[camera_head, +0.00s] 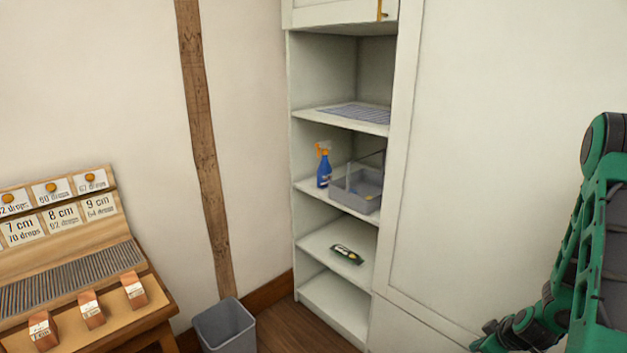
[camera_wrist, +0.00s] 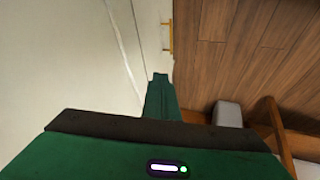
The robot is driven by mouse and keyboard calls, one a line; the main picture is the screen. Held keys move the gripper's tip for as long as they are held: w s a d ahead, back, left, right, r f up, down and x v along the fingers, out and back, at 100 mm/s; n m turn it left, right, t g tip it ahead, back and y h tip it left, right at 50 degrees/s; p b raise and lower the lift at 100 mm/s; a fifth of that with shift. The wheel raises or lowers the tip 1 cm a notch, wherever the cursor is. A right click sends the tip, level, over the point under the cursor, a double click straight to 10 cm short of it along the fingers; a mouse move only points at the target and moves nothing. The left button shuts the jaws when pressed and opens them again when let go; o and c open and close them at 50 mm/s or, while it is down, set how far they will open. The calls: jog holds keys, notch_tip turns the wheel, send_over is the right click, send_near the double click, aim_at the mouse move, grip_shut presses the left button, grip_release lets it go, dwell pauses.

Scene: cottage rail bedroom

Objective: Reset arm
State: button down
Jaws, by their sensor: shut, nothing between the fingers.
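My green arm comes down the right side of the head view in front of the white cabinet panel. Its lower end is near the bottom edge, where I cannot make out the fingers. In the wrist view my gripper (camera_wrist: 160,78) points away from the camera, its green fingers together with nothing between them. It is in the air beside pale panelling, with the wood floor (camera_wrist: 235,45) beyond. No object is seen touching it.
Open shelves (camera_head: 335,244) hold a blue spray bottle (camera_head: 323,170), a grey caddy (camera_head: 362,186) and a dark green item (camera_head: 347,254). A grey bin (camera_head: 226,328) stands beside a wooden display desk (camera_head: 150,310). A yellow handle (camera_wrist: 168,38) juts from the panelling.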

jog(key=s+a+r+m+g, duration=0.1)
jog(key=s+r, duration=0.1)
jog(key=r, duration=0.4)
jog(key=s+a+r+m+g, duration=0.1)
jog(key=s+r, duration=0.1)
jog(key=r, duration=0.4)
jog(key=s+a+r+m+g, duration=0.2)
jog(key=s+r+m, duration=0.3)
jog(key=s+r, duration=0.5)
jog(key=s+a+r+m+g, duration=0.1)
jog(key=s+a+r+m, duration=0.4)
jog(key=s+r, duration=0.5)
jog(key=shift+s+a+m+g, duration=0.3)
jog(key=shift+s+g, duration=0.1)
jog(key=shift+s, duration=0.3)
jog(key=shift+r, duration=0.1)
